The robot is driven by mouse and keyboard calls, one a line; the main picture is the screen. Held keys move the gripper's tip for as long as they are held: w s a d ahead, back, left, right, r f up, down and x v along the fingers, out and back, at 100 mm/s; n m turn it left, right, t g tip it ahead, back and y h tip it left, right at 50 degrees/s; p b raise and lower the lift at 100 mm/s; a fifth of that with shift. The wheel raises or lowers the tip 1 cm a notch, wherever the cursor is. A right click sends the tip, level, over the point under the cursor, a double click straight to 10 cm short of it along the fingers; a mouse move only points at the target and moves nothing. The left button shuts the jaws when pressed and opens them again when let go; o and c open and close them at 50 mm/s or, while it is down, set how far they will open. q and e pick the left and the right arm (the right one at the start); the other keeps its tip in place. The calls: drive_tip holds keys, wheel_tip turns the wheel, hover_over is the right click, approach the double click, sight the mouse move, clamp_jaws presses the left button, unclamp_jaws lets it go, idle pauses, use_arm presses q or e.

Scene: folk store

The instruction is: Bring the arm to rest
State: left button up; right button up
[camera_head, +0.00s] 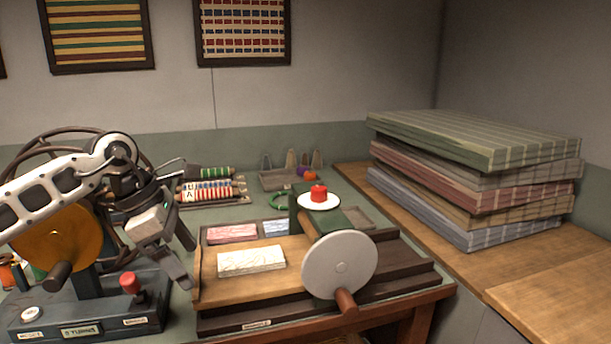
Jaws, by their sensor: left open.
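My left arm comes in from the left, above the machine with the orange wheel. My left gripper (184,258) points down, open, with nothing seen between its fingers. It hangs just left of the wooden board (240,292) and right of the red knob on the dark machine base. I cannot tell whether a fingertip touches anything. My right gripper is out of view.
The dark machine base (85,325) has a red knob (129,282) and an orange wheel (62,240). A white block (251,261) lies on the board, beside a crank disc (340,265). Folded cloths (470,185) are stacked at right. The right counter's front is clear.

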use_arm(q)
drive_tip(key=s+d+f+n+h, duration=0.2)
drive_tip(key=s+d+n+h, duration=0.3)
drive_tip(key=d+h, duration=0.45)
drive_tip(key=s+d+f+n+h, duration=0.1)
drive_tip(key=s+d+n+h, duration=0.4)
drive_tip(key=d, duration=0.8)
drive_tip(key=s+a+f+n+t+y, duration=0.1)
drive_tip(key=a+f+n+t+y, duration=0.6)
drive_tip(key=n, duration=0.8)
drive_tip(key=a+f+n+t+y, duration=0.35)
drive_tip(key=f+n+t, duration=0.35)
drive_tip(key=n, duration=0.7)
drive_tip(key=s+a+f+n+g+y, duration=0.4)
drive_tip(key=s+a+f+n+y, duration=0.1)
drive_tip(key=s+f+n, duration=0.4)
drive_tip(key=s+a+f, duration=0.1)
drive_tip(key=s+f, duration=0.1)
drive_tip(key=s, duration=0.1)
drive_tip(key=shift+s+f+g, duration=0.2)
drive_tip(key=shift+f+g, duration=0.1)
